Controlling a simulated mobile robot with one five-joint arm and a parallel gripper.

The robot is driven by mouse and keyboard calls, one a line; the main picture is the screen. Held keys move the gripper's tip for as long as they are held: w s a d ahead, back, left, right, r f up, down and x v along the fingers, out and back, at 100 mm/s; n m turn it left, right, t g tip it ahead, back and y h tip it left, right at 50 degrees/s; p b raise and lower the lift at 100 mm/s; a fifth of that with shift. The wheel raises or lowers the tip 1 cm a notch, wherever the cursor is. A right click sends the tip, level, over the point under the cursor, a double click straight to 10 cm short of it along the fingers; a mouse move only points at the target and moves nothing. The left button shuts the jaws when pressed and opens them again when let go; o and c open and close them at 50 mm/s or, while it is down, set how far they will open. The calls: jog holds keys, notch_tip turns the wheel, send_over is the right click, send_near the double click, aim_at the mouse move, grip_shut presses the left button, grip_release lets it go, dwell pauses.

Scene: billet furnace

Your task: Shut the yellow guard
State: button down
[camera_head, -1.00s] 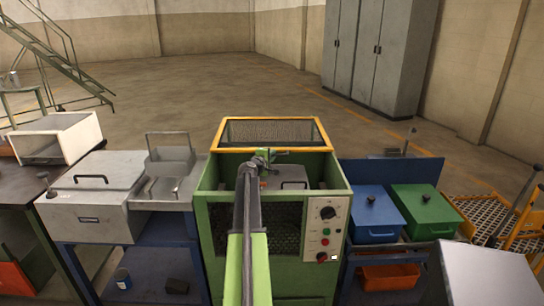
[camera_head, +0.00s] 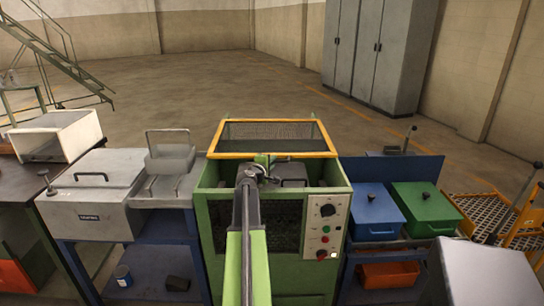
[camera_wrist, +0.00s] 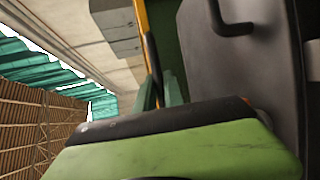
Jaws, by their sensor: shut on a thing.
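The yellow guard (camera_head: 305,154) is a yellow-framed mesh panel on top of the green machine (camera_head: 277,220). It stands tilted up over the back of the machine's opening, and the front of the opening is uncovered. My gripper (camera_head: 262,167) is at the middle of the guard's lower front bar. In the wrist view, the guard's yellow edge (camera_wrist: 144,35) runs down with a dark handle bar (camera_wrist: 153,60) beside it. My green fingers (camera_wrist: 160,94) are shut on that bar. My own arm link hides part of the grip.
A grey lidded box with a black handle (camera_wrist: 225,22) sits inside the machine, close to my gripper. A control panel (camera_head: 326,227) is on the front right. A grey bench unit (camera_head: 90,205) stands left, and blue (camera_head: 375,213) and green (camera_head: 425,209) bins stand right.

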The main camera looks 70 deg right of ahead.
jog(key=shift+s+a, duration=0.3)
jog(key=shift+a, duration=0.45)
jog(key=c, duration=1.5)
grip_release()
jog(key=shift+d, duration=0.1)
jog(key=shift+o, duration=0.2)
